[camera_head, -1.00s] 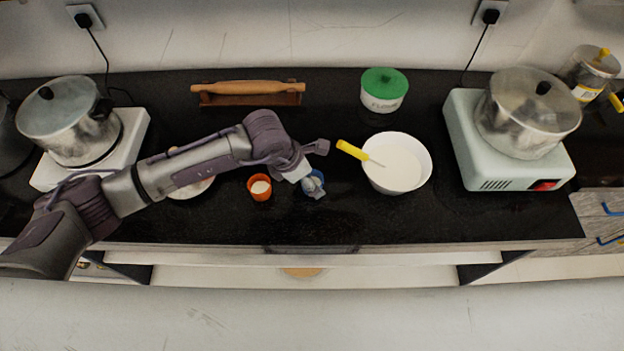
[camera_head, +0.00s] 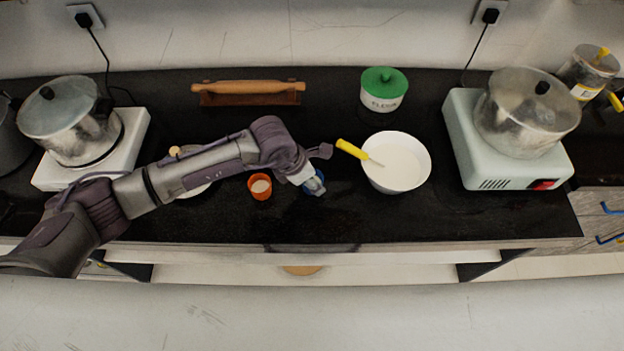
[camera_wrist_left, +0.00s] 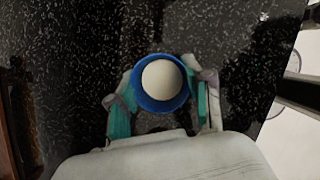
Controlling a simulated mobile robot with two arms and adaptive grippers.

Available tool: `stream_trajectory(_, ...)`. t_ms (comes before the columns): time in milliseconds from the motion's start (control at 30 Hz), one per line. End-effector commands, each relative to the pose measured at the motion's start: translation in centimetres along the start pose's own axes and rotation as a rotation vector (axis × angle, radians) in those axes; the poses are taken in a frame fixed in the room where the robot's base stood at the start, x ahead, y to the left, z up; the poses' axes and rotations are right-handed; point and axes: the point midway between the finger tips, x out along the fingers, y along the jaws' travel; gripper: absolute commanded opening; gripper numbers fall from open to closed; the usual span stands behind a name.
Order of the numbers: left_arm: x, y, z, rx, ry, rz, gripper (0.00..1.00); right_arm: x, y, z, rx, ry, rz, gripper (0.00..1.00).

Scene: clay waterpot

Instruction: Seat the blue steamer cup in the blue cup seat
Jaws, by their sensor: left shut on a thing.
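The blue steamer cup (camera_head: 318,188) is on or just above the dark counter in the head view, partly covered by my left gripper (camera_head: 311,183). In the left wrist view the blue cup (camera_wrist_left: 146,102) is seen from above with a round pale filling or opening. My left gripper (camera_wrist_left: 160,98) has its teal-padded fingers on either side of the cup and is shut on it. I cannot tell whether the cup is clear of the counter. I cannot make out the blue cup seat in either view. My right gripper is not in view.
An orange cup (camera_head: 260,187) stands just left of the blue cup. A white bowl (camera_head: 397,180) with a yellow-handled tool (camera_head: 352,149) stands to the right. A rolling pin (camera_head: 248,87), a green-lidded flour jar (camera_head: 384,98) and two hotplates with pots surround the clear middle counter.

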Motion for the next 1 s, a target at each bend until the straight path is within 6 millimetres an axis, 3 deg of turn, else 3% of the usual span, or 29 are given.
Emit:
stream_trajectory(233,-1.2,0.1,0.6,0.002,-0.003,0.001,0.27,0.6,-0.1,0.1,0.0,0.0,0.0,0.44)
stream_trajectory(400,-3.8,0.1,1.7,0.005,-0.005,0.004,0.27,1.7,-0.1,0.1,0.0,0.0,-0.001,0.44)
stream_trajectory(700,-5.7,-5.7,7.1,0.008,-0.006,-0.001,0.27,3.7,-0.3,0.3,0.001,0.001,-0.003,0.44)
stream_trajectory(1000,-7.2,-8.9,10.2,0.002,-0.002,0.0,0.27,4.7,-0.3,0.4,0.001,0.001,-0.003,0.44)
